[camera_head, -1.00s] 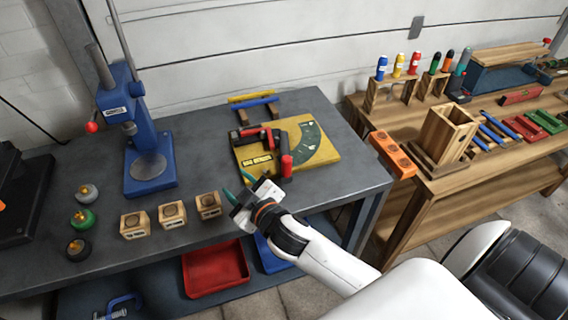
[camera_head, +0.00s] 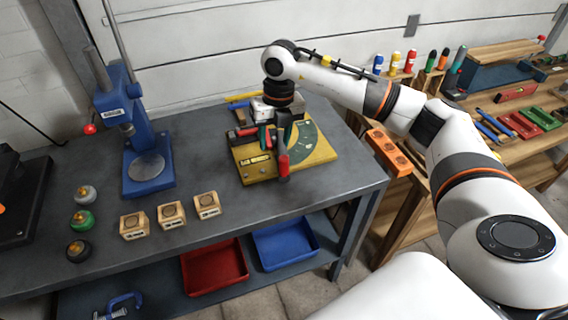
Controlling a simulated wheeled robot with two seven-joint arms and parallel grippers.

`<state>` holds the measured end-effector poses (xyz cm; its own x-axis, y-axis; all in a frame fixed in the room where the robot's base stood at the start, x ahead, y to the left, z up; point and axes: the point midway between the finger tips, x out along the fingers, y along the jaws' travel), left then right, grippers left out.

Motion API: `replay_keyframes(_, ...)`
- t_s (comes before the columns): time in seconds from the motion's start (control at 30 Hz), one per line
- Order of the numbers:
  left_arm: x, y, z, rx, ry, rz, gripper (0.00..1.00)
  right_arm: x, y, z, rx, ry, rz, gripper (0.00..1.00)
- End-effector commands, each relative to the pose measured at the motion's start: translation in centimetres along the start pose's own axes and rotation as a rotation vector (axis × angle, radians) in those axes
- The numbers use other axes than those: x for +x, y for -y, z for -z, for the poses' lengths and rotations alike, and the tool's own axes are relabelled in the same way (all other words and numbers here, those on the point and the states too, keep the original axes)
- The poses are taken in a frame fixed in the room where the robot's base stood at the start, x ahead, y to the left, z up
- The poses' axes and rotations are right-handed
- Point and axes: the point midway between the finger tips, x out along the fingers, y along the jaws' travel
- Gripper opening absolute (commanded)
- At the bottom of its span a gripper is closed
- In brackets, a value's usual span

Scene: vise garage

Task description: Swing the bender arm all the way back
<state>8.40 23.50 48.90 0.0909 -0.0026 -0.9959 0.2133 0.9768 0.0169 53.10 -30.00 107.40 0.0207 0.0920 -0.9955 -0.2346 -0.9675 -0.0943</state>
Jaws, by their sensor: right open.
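The bender is mounted on a yellow base plate (camera_head: 317,157) on the dark workbench, with a dark green angle scale on its right side. The bender arm has a red grip (camera_head: 283,164) that stands at the front middle of the plate. My right gripper (camera_head: 277,138) points down over the bender from above, its fingers close to the red grip. The fingers are open; whether they touch the arm cannot be told. My wrist hides the back of the bender and part of the scale. My left gripper is not in view.
A blue press (camera_head: 148,140) stands left of the bender. Three wooden blocks (camera_head: 171,215) and three round knobs (camera_head: 84,194) lie at the front left. An orange block (camera_head: 388,152) sits on the wooden bench at right. Red and blue trays (camera_head: 284,243) are below.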

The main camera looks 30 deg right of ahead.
Motion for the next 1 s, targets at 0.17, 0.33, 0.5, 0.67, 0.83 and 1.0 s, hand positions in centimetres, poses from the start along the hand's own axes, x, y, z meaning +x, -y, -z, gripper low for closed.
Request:
replay_keyframes(0.17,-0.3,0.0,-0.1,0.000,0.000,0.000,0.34,-0.8,-2.6,0.4,0.049,-0.003,-0.100,0.47)
replay_keyframes(0.33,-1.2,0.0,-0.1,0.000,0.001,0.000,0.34,1.5,-2.8,0.3,0.048,0.001,-0.100,0.47)
replay_keyframes(0.5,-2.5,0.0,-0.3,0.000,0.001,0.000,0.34,4.9,-3.0,0.3,0.046,0.002,-0.097,0.47)
replay_keyframes(0.67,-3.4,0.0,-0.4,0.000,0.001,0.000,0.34,7.9,-3.3,0.3,0.046,0.001,-0.096,0.47)
replay_keyframes(0.83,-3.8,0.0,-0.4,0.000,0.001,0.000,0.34,10.0,-3.4,0.4,0.044,-0.001,-0.094,0.47)
replay_keyframes(1.0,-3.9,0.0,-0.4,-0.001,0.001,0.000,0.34,10.8,-3.5,0.4,0.044,-0.002,-0.095,0.47)
